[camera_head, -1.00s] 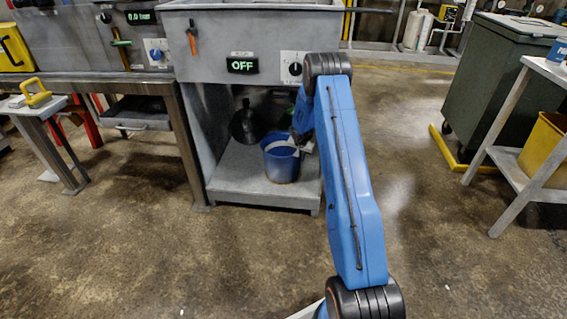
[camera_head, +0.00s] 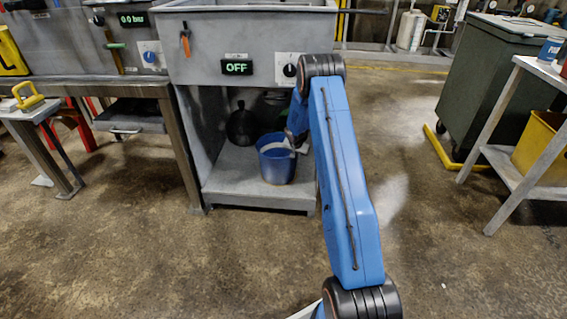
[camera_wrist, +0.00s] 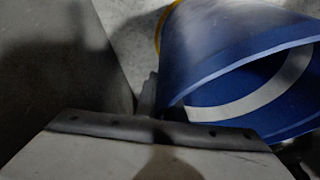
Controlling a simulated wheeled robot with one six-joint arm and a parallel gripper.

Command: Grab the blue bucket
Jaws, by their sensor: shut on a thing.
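The blue bucket (camera_head: 276,165) stands on the low grey shelf under the sink-like grey cabinet in the head view. It looks upright, with a pale band inside its rim. My gripper (camera_head: 298,147) is at the right side of its rim, partly hidden by my own arm. In the wrist view the bucket (camera_wrist: 225,55) fills the upper right, with its open mouth toward the lower right. The pale gripper part (camera_wrist: 160,140) lies across the bottom, against the rim. My gripper is shut on the bucket; the exact contact is too dark to see.
A dark round vessel (camera_head: 241,126) stands behind the bucket on the shelf (camera_head: 225,190). Cabinet walls close in the left and top. A grey table (camera_head: 90,88) is at left; a cart with a yellow bin (camera_head: 538,145) is at right. The floor in front is clear.

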